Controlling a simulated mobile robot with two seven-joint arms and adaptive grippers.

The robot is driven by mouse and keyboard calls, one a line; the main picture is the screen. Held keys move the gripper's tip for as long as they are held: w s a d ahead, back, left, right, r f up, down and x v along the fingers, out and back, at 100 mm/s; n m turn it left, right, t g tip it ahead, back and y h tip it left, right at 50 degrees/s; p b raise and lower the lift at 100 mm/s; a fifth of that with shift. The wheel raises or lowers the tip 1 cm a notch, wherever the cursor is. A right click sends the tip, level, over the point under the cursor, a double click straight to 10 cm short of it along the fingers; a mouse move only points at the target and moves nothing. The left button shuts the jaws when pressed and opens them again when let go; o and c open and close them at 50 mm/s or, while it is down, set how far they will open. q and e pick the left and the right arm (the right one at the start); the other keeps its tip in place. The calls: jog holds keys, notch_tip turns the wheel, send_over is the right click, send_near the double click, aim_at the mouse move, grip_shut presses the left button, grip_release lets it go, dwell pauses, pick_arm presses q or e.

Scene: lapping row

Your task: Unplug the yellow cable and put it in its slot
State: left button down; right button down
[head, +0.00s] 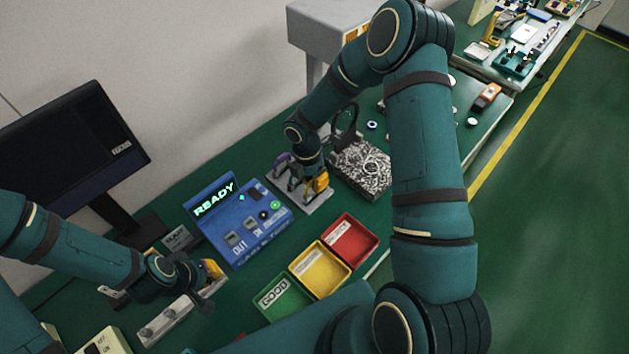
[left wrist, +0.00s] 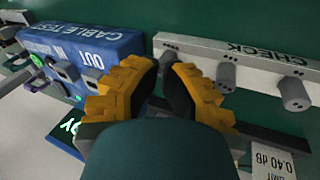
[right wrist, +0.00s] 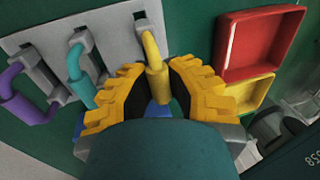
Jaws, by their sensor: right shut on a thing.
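The yellow cable (right wrist: 153,55) shows in the right wrist view. Its upper end is at a grey holder on the grey rack (right wrist: 115,22), and it runs down between my right fingertips. My right gripper (right wrist: 157,88) is shut on it; it also shows in the head view (head: 311,188), over the rack (head: 318,202). A purple cable (right wrist: 22,100) and a teal cable (right wrist: 82,75) sit in the rack beside it. The blue cable tester (head: 245,228) reads READY. My left gripper (left wrist: 160,88) is open and empty, near the tester's front corner (left wrist: 85,40).
Green (head: 268,312), yellow (head: 338,284) and red (head: 371,241) bins stand in front of the tester. A CHECK bar (left wrist: 215,50) with grey posts lies by my left gripper. A box of metal bits (head: 376,180) stands right of the rack. A monitor (head: 65,150) stands at left.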

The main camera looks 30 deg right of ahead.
pick_arm(q)
jog(key=shift+f+b, duration=0.65)
jog(key=shift+f, duration=0.1)
pick_arm(e)
jog(key=shift+x, duration=0.95)
pick_arm(q)
jog(key=shift+r, duration=0.2)
pick_arm(e)
jog(key=shift+w+r, duration=0.2)
pick_arm(q)
jog(key=shift+r, duration=0.1)
pick_arm(e)
jog(key=shift+r, duration=0.2)
jog(key=shift+s, duration=0.15)
pick_arm(q)
jog(key=shift+f+b, duration=0.5)
jog(key=shift+f, duration=0.2)
pick_arm(e)
jog(key=shift+x, duration=0.95)
jog(key=c, duration=1.1)
grip_release()
jog(key=shift+a, duration=0.1)
pick_arm(q)
jog(key=shift+s, duration=0.1)
pick_arm(e)
jog(key=shift+o, duration=0.2)
jog(key=v, duration=0.8)
